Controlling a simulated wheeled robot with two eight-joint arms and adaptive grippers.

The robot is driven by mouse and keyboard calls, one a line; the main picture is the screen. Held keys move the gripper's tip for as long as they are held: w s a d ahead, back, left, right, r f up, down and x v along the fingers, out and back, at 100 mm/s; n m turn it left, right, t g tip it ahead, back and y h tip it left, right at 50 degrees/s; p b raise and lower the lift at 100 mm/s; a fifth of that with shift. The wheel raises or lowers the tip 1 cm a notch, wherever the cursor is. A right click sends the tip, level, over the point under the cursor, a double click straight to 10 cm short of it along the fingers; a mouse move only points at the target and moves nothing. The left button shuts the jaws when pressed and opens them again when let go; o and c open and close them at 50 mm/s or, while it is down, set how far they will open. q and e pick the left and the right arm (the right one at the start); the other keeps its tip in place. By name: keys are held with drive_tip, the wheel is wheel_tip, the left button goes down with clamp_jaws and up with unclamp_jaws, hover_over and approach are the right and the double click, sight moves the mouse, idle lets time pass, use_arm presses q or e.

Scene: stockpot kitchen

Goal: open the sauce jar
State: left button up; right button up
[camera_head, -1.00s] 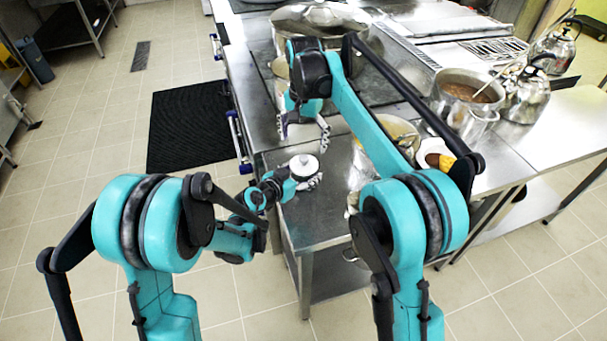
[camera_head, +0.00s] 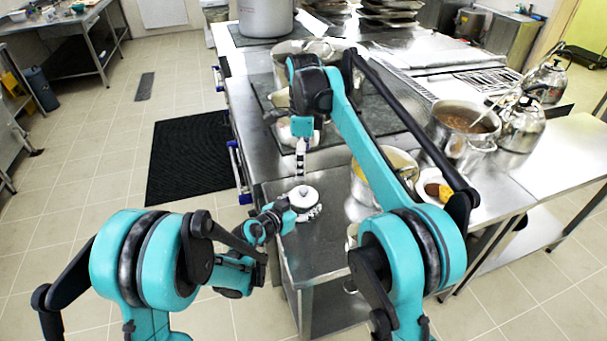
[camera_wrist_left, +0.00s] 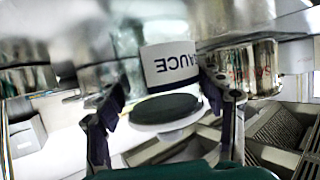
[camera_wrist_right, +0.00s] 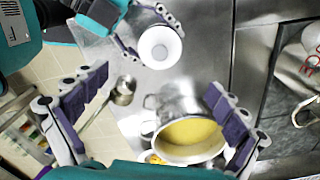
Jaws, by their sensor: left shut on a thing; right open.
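The sauce jar with its round white lid (camera_head: 303,195) is in my left gripper (camera_head: 309,210), over the near end of the steel counter. In the left wrist view its white SAUCE label (camera_wrist_left: 170,64) shows between the fingers. The lid (camera_wrist_right: 160,46) faces up in the right wrist view and sits on the jar. My right gripper (camera_head: 301,158) points down just behind and above the lid, apart from it. Its two fingers are spread and empty in the right wrist view (camera_wrist_right: 150,112). The jar's body is mostly hidden in the head view.
A pot of yellow soup (camera_head: 392,168) stands right of the jar. A pot of brown stew (camera_head: 465,122) and a kettle (camera_head: 524,128) are farther right. A small bowl (camera_head: 433,188) lies near the right arm. A large pot (camera_head: 266,18) stands at the back.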

sight(304, 189)
wheel_tip(304, 189, down, 11)
drive_tip(key=shift+r, duration=0.1)
idle(0.3)
drive_tip(key=c, duration=1.9)
drive_tip(key=shift+c, duration=0.8)
drive_tip(key=shift+c, duration=0.2)
drive_tip(key=shift+r, duration=0.1)
clamp_jaws()
drive_tip(key=shift+r, duration=0.15)
